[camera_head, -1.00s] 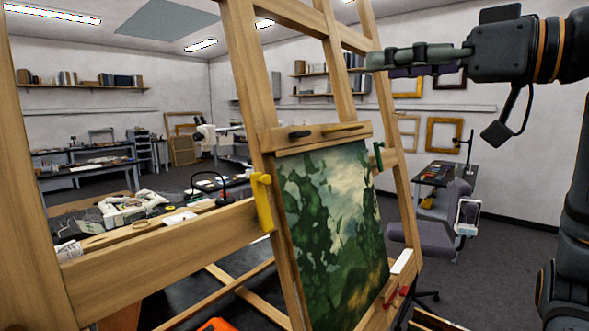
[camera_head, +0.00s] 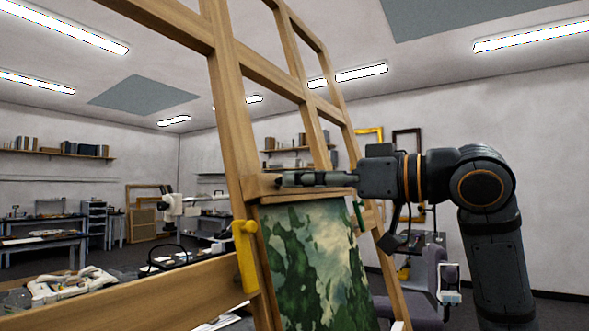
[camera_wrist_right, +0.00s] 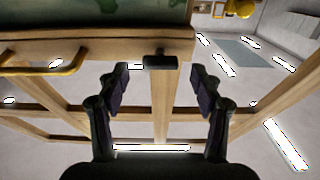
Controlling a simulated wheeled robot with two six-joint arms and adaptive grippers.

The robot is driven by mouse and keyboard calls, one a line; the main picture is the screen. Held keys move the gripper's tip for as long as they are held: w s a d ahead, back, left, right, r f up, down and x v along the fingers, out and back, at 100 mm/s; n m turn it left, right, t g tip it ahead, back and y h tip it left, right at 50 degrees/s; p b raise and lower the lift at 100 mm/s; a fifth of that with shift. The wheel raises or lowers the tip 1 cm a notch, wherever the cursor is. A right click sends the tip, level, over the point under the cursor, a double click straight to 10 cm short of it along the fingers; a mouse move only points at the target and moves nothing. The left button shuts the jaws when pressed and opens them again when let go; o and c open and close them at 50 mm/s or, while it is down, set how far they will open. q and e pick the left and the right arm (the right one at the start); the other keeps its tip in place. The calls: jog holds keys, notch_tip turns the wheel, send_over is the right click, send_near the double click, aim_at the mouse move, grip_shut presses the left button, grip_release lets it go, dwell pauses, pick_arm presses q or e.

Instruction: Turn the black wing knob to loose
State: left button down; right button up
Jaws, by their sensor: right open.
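The black wing knob (camera_wrist_right: 160,62) sits on the wooden top bar (camera_wrist_right: 100,48) above the painting, near an upright of the easel. In the right wrist view it lies between the two fingers and slightly beyond their tips, with a gap on each side. My right gripper (camera_wrist_right: 164,84) is open and empty. In the head view the right gripper (camera_head: 284,180) reaches in from the right along the top bar, and its fingers cover most or all of the knob there. My left gripper is not in view.
The wooden easel (camera_head: 232,130) holds a green landscape painting (camera_head: 318,265). A yellow clamp (camera_head: 245,255) is on its left edge and a green clamp (camera_head: 359,213) on its right. A grey chair (camera_head: 415,285) stands behind at right. Benches (camera_head: 45,240) stand far left.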

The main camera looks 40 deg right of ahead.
jog(key=p+x, duration=0.1)
jog(key=x, duration=0.1)
jog(key=shift+w+a, duration=0.15)
jog(key=shift+w, duration=0.2)
jog(key=c, duration=1.1)
